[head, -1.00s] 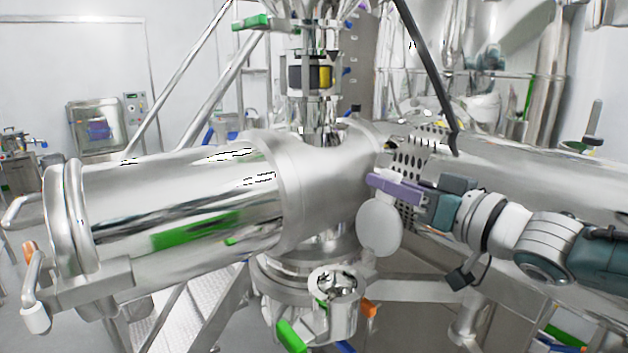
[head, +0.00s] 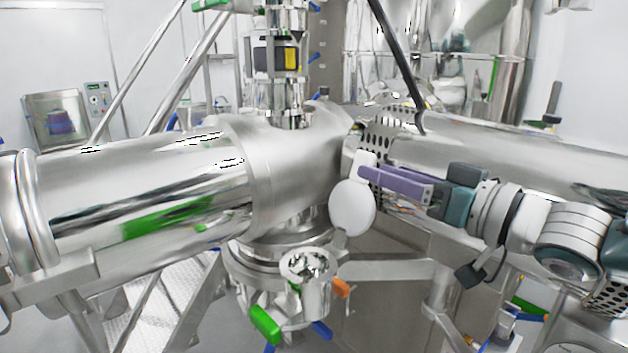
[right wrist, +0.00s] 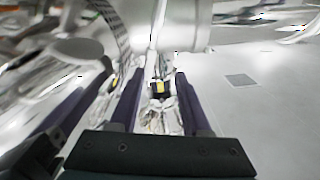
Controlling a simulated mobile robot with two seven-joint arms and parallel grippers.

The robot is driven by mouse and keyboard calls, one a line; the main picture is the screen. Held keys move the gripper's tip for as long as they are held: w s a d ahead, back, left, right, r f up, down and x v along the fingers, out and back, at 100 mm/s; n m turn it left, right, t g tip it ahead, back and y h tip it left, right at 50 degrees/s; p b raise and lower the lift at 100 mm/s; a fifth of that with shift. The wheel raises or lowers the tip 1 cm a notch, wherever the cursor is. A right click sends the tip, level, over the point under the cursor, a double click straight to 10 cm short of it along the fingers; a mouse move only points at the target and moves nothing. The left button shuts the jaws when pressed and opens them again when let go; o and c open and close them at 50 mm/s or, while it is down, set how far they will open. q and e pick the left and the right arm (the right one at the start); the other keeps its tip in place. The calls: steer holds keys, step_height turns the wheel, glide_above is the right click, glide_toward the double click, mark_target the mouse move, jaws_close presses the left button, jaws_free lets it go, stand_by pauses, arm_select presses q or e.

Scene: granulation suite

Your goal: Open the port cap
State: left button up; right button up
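A round white disc (head: 352,207), which looks like the port cap, stands face-on at the side of the big steel cylinder (head: 150,190). A small white block (head: 365,160) shows just above it. My right gripper (head: 365,175), with purple fingers, is just above and right of the disc. Whether it touches the disc or block cannot be told. In the right wrist view the gripper's fingers (right wrist: 157,90) are apart with a gap between them, and nothing is clearly held. My left gripper is not in view.
An open-topped steel fitting (head: 306,270) with green (head: 265,325) and orange (head: 340,288) handles sits below the disc. A perforated steel guard (head: 380,135) stands behind the gripper. A dark diagonal bar (head: 395,60) comes down close above it.

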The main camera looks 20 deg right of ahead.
steer(key=shift+b+v, duration=0.4)
steer(key=shift+v, duration=1.8)
